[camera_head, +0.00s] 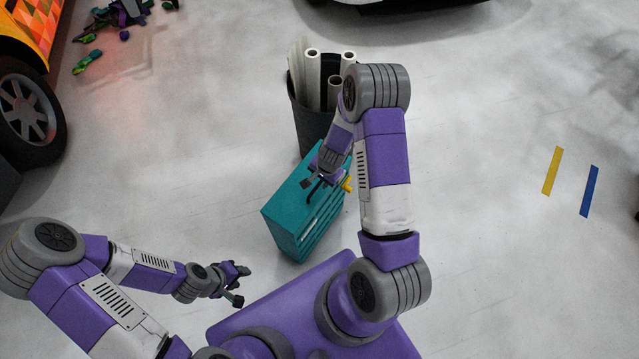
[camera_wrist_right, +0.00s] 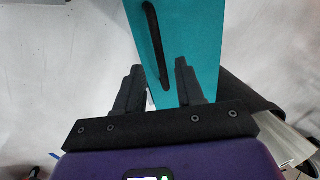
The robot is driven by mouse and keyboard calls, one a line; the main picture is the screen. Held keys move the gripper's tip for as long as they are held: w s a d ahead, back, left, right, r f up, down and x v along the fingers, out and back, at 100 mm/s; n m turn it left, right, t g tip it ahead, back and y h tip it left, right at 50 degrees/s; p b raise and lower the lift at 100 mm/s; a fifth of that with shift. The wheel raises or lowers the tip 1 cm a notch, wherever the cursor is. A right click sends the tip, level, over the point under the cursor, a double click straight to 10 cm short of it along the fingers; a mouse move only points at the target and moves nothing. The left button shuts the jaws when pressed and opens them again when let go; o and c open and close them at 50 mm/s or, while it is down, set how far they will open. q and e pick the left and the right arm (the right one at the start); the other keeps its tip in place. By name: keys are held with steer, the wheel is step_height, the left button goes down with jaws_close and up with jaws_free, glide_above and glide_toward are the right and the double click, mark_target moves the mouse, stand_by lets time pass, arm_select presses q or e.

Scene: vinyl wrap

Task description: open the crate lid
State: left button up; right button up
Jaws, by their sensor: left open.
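The teal crate (camera_head: 285,212) stands on the floor in front of my base, its lid apparently shut. In the right wrist view its teal surface (camera_wrist_right: 195,30) fills the upper middle, with a long black handle or slot (camera_wrist_right: 152,30) on it. My right gripper (camera_head: 312,184) is over the crate's top, beside a dark handle. In the wrist view its two fingers (camera_wrist_right: 158,67) are apart with nothing clamped between them. Whether they touch the crate cannot be told. My left gripper (camera_head: 243,284) is open and empty, left of the crate. My right arm hides the crate's far right part.
A black bin (camera_head: 303,118) with white rolls (camera_head: 313,80) stands just behind the crate. A small yellow part (camera_head: 347,184) shows at the crate's right. An orange vehicle (camera_head: 25,35) and colourful scraps (camera_head: 122,15) are upper left.

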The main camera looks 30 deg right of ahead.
mark_target(318, 185)
steer(key=shift+w+a+f+b, duration=0.1)
steer(key=shift+w+f+b, duration=0.1)
steer(key=shift+f, duration=0.65)
steer(key=shift+w+a+f+b, duration=0.1)
steer(key=shift+f+b, duration=0.1)
steer(key=shift+f, duration=0.6)
steer(key=shift+c, duration=0.3)
jaws_close()
